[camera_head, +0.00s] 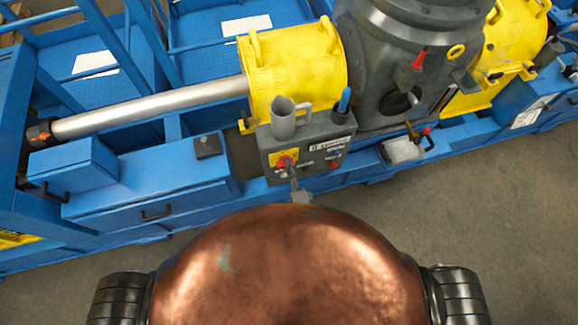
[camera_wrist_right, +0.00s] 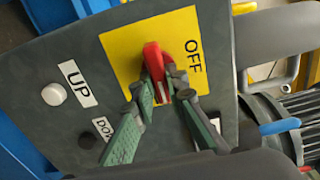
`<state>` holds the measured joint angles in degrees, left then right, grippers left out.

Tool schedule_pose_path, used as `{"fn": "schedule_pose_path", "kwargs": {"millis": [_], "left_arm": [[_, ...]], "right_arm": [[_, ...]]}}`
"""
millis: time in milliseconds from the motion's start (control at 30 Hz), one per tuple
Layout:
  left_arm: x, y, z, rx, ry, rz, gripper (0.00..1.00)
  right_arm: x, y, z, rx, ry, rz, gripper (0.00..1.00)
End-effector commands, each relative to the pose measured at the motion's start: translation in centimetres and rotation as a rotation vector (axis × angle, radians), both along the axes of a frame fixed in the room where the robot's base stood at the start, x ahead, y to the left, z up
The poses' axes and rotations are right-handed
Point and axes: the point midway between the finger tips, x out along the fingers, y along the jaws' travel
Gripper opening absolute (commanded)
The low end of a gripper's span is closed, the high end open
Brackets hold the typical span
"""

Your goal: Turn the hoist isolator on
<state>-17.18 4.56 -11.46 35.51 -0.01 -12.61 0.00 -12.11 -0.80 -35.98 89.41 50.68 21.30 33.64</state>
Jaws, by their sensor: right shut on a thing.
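The hoist isolator is a red rotary handle on a yellow plate (camera_wrist_right: 123,52) marked OFF, on the face of a dark grey control box (camera_head: 325,137). In the head view the red handle (camera_head: 285,160) is at the box's lower left. In the right wrist view the red handle (camera_wrist_right: 153,60) stands nearly upright in the picture, with OFF to its right. My right gripper (camera_wrist_right: 160,88) is shut on the handle, one finger on each side; in the head view my right gripper (camera_head: 292,176) is small and partly covers the plate. My left gripper is out of view.
A white button (camera_wrist_right: 54,94) marked UP sits beside the plate; a second label is partly hidden by a finger.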

Motion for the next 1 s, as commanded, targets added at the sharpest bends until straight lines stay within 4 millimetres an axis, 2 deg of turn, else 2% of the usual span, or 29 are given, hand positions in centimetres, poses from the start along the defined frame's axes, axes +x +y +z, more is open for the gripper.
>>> {"fn": "schedule_pose_path", "kwargs": {"millis": [233, 267, 500, 833, 1000], "left_arm": [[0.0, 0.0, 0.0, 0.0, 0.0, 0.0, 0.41], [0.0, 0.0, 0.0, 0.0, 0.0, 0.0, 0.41], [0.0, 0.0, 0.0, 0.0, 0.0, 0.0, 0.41], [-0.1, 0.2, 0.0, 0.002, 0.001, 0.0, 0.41], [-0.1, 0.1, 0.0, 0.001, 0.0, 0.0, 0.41]], "right_arm": [[0.0, 0.0, -0.1, 0.002, 0.003, 0.0, 0.0], [0.0, 0.0, -0.1, 0.002, 0.003, 0.0, 0.14], [0.0, 0.0, 0.0, 0.002, 0.001, 0.0, 0.3], [-0.3, -0.1, -0.1, 0.0, 0.001, 0.0, 0.3], [-2.4, -0.7, -0.2, 0.0, 0.003, -0.001, 0.3]]}}
